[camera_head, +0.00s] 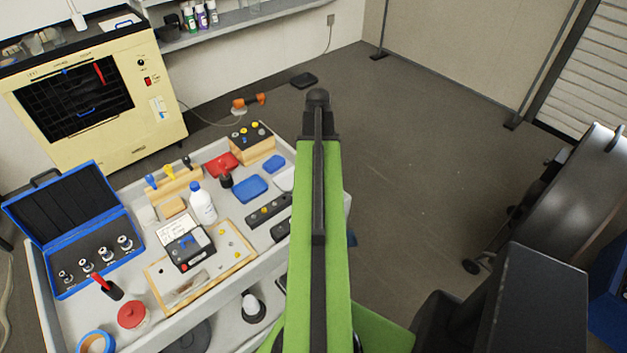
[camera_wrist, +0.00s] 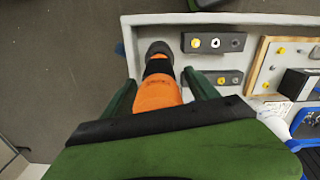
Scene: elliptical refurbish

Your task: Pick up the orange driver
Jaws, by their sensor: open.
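The orange driver (camera_wrist: 157,93) shows in the wrist view, with an orange body, a black band and a dark rounded end. It lies over the edge area of the pale cart top (camera_wrist: 195,19); I cannot tell exactly what it rests on. My gripper (camera_wrist: 161,80) is open, with one dark green finger on each side of the driver. Small gaps seem to show, and contact is unclear. The driver's near end is hidden behind my gripper's body. In the head view my green arm hides this spot.
Grey blocks with knobs (camera_wrist: 214,42) sit right of the driver. In the head view the cart carries a blue open case (camera_head: 70,225), a white bottle (camera_head: 202,203) and a wooden-framed board (camera_head: 236,250). Another orange item (camera_head: 248,101) lies by the wall.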

